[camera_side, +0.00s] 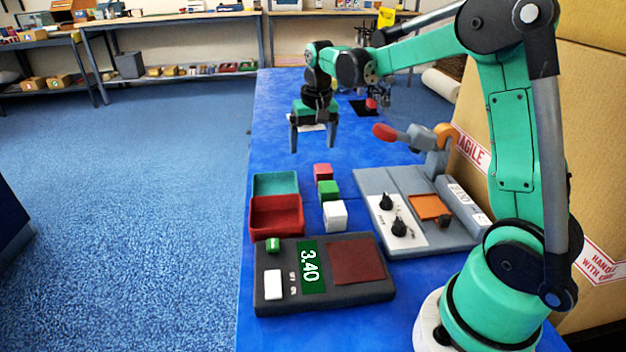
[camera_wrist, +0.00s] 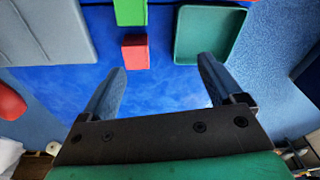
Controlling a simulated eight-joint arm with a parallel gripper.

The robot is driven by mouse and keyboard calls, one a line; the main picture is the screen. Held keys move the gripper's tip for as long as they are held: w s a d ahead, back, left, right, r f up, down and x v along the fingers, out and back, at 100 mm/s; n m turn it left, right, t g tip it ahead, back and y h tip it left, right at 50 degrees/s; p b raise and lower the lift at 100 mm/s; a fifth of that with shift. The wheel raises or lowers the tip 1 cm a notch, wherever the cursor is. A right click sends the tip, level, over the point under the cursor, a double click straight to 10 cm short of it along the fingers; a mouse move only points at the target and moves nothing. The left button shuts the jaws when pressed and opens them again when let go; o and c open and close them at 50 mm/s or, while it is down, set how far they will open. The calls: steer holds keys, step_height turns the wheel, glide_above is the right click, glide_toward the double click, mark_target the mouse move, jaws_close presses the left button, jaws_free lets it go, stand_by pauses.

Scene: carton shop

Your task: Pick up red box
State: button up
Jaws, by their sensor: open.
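The red box (camera_side: 323,173) is a small pinkish-red block on the blue table, at the far end of a short row of boxes. It also shows in the wrist view (camera_wrist: 135,52), ahead of my fingertips and a little left of the middle between them. My gripper (camera_side: 314,146) is open and empty, pointing down above the table beyond the red box. Its two fingers show in the wrist view (camera_wrist: 161,74), apart from the box. A green box (camera_side: 328,190) sits right beside the red box, and a white box (camera_side: 334,215) is nearer the side camera.
A green tray (camera_side: 276,183) and a red tray (camera_side: 262,222) stand left of the boxes. A dark scale (camera_side: 271,291) reading 3.40 lies in front. A grey machine with a red-knobbed lever (camera_side: 425,137) stands right. A large carton (camera_side: 590,130) stands behind my arm.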

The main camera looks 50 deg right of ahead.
mark_target(323, 168)
steer(key=d+f, duration=0.1)
steer(key=d+f+m+g, duration=0.1)
steer(key=d+f, duration=0.1)
steer(key=w+d+f+m, duration=0.1)
steer(key=d+f, duration=0.1)
steer(key=shift+y, duration=0.3)
steer(key=shift+d+f, duration=0.1)
steer(key=shift+f, duration=2.75)
jaws_close()
